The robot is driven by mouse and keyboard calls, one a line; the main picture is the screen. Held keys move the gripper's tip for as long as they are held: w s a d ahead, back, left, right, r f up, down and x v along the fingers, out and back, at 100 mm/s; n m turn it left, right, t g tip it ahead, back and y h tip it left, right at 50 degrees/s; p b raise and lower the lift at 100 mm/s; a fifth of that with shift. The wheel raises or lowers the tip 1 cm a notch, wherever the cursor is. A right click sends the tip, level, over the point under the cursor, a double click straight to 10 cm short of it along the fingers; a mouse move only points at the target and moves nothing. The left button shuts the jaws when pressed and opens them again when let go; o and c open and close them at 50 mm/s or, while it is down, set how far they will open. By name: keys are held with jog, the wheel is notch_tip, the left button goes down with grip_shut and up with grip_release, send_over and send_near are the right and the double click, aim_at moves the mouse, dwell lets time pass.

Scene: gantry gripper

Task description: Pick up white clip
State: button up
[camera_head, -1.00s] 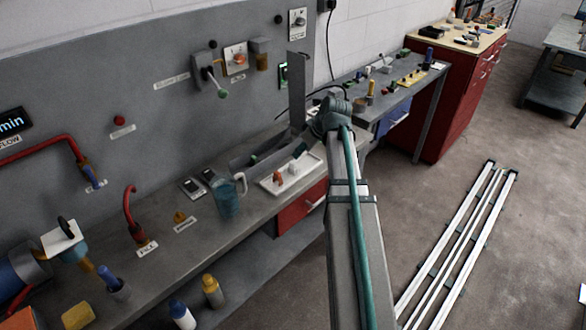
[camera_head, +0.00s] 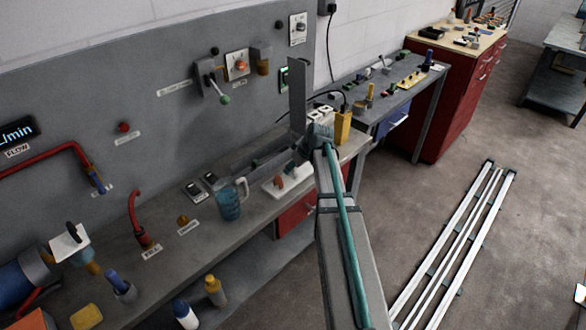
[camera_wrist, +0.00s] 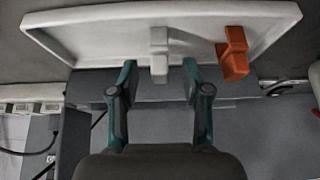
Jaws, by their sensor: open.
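The white clip (camera_wrist: 158,52) stands on the white tray (camera_wrist: 85,27) in the wrist view, its lower end reaching past the tray's near edge in the picture. An orange clip (camera_wrist: 233,55) is just right of it. My gripper (camera_wrist: 159,66) is open, one teal fingertip on each side of the white clip's lower end, with gaps visible on both sides. I cannot tell how far the fingertips are from it in depth.
A blue jug (camera_head: 229,203) stands left of the tray on the grey bench (camera_head: 205,245). A yellow block (camera_head: 343,126) stands behind my wrist. A tall grey plate (camera_head: 298,95) rises behind the tray. The floor at right holds white rails (camera_head: 460,240).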

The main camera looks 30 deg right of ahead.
jog(key=shift+w+f, duration=0.15)
jog(key=shift+f, duration=0.2)
grip_shut()
jog(key=shift+r, duration=0.15)
